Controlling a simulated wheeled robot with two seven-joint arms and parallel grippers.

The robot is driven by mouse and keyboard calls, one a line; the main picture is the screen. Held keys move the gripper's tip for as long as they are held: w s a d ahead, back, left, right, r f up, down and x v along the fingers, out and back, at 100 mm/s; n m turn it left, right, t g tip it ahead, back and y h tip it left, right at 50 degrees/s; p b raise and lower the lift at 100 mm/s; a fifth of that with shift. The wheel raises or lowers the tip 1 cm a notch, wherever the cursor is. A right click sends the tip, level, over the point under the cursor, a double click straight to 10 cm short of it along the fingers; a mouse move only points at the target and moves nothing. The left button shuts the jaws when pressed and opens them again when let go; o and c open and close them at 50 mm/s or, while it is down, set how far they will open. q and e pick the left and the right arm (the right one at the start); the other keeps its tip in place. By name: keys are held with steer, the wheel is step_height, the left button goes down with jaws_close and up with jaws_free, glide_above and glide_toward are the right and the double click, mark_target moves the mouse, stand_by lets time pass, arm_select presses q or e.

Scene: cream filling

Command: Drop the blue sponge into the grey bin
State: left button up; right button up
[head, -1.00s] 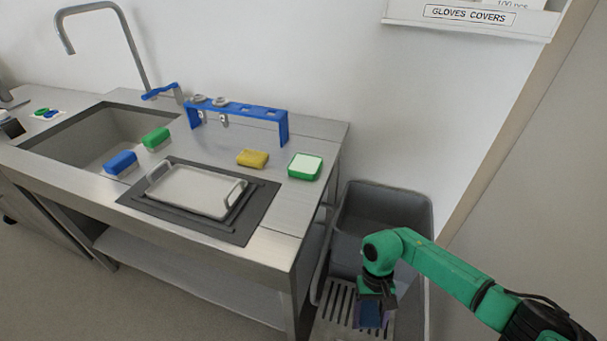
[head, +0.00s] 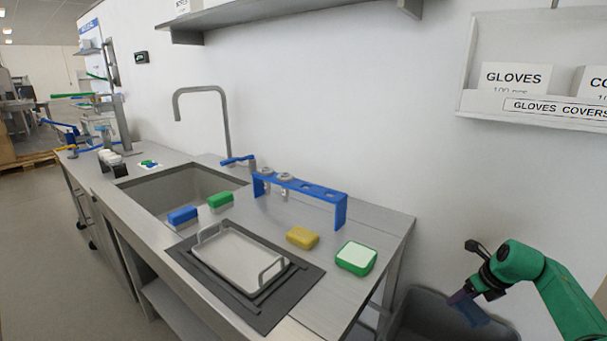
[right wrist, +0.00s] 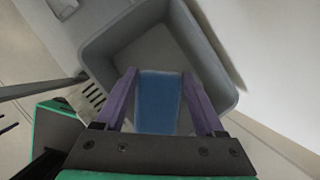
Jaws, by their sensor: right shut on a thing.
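My right gripper (head: 465,300) is shut on the blue sponge (head: 474,314) and holds it in the air at the right of the head view. In the right wrist view the sponge (right wrist: 158,100) sits between the two purple fingers (right wrist: 160,105). The grey bin (head: 428,308) stands below, beside the right end of the counter, and is partly cut off by the head view's lower edge. In the right wrist view the bin's open mouth (right wrist: 150,48) lies beyond the sponge, which overlaps its inside. My left gripper is not in view.
A glove holder (head: 535,105) hangs on the wall.

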steer(key=shift+w+d+r+m+h, duration=0.2)
steer(key=shift+d+m+h, duration=0.1)
steer(key=shift+d+m, duration=0.3)
steer(key=shift+m, duration=0.3)
step_height(320, 180, down, 6)
steer(key=b, duration=0.4)
steer(key=o, duration=1.3)
steer(key=shift+s+d+r, duration=0.1)
steer(key=shift+s+r, duration=0.1)
steer(key=shift+r, duration=0.3)
steer(key=p+v, duration=0.1)
steer(key=v, duration=1.2)
steer(key=shift+s+r, duration=0.2)
steer(key=shift+r, duration=0.1)
